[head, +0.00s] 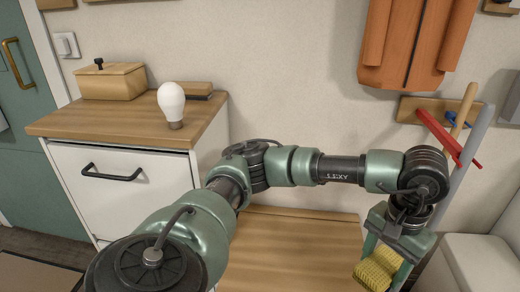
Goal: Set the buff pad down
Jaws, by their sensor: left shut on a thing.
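The buff pad (373,276), yellow-tan with a ribbed texture, shows at the lower right of the head view. My left gripper (388,262) points down and is shut on it, with green fingers on either side. The pad's lower end is close to the bottom edge of the picture. I cannot tell how high it is above what lies below. My right gripper is not in view.
A low wooden surface (290,253) lies beneath my arm, its visible part bare. A cabinet (120,185) at left carries a light bulb (172,104) and a lidded box (112,82). White casing (478,262) stands at right. Tools (448,135) and orange cloth (405,45) hang on the wall.

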